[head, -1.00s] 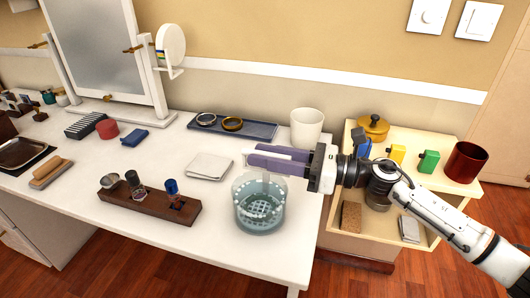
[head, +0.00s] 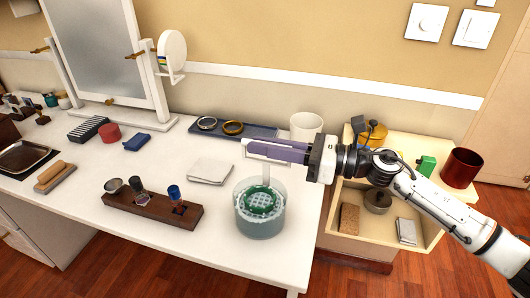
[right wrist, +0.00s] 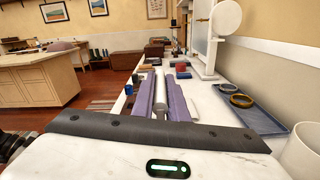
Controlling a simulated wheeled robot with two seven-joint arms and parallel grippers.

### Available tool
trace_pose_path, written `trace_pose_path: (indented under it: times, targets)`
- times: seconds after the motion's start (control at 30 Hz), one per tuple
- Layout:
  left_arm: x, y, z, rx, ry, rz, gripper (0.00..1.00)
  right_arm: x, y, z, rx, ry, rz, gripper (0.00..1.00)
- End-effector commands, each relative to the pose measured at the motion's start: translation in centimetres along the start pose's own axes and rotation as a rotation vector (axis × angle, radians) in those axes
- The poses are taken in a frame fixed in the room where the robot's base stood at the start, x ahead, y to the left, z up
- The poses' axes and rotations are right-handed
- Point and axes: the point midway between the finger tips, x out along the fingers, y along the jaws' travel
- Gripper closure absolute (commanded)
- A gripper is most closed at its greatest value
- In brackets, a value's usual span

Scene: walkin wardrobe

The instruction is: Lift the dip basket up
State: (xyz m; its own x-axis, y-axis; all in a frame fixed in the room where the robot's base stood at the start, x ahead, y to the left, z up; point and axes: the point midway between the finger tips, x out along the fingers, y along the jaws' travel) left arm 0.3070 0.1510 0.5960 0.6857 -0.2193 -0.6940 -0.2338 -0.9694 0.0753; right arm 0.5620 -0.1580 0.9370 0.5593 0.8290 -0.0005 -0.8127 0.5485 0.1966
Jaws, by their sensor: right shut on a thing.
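The dip basket (head: 262,201) is a green perforated basket with a pale upright handle (head: 266,172). It sits high inside a clear round glass jar (head: 260,222) near the table's front right edge, its top near the jar's rim. My right gripper (head: 262,150) reaches in from the right above the jar, its purple fingers shut on the top of the handle. In the right wrist view the grey handle end (right wrist: 160,106) shows between the two fingers. The basket is hidden in that view. My left gripper is not in view.
A folded white cloth (head: 210,171) and a wooden stand with bottles (head: 150,211) lie left of the jar. Behind are a blue tray with rings (head: 265,131) and a white cup (head: 306,126). An open drawer cabinet (head: 345,190) stands at the right.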

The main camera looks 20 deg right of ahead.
Motion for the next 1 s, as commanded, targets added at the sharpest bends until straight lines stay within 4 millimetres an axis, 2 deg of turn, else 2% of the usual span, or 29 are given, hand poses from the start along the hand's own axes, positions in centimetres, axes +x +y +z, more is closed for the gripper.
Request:
trace_pose_path:
  times: [0.03, 0.13, 0.27, 0.47, 0.5, 0.6, 0.87, 1.0]
  targets:
    - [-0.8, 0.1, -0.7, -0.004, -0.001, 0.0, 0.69, 0.0, 0.3, 1.8, -0.005, 0.0, 0.0, 1.0]
    - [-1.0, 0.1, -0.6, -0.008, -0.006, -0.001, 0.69, 0.0, 0.6, 3.0, -0.004, -0.001, 0.0, 1.0]
    - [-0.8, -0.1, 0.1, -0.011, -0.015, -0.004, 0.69, 0.0, 0.6, 3.3, -0.003, -0.002, -0.001, 1.0]
    - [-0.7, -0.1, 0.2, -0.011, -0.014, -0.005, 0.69, 0.0, 0.6, 3.4, -0.005, -0.006, -0.001, 1.0]
    - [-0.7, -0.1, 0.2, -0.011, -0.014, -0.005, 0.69, 0.0, 0.6, 3.4, -0.006, -0.006, -0.001, 0.85]
    - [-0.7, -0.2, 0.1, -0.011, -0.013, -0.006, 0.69, 0.0, 0.6, 3.4, -0.005, -0.005, -0.001, 0.69]
    - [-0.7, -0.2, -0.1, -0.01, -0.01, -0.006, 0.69, 0.0, 0.6, 3.1, -0.002, -0.002, -0.001, 0.68]
    - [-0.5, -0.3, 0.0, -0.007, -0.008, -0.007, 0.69, -0.8, 0.5, 2.9, -0.002, 0.0, -0.003, 0.68]
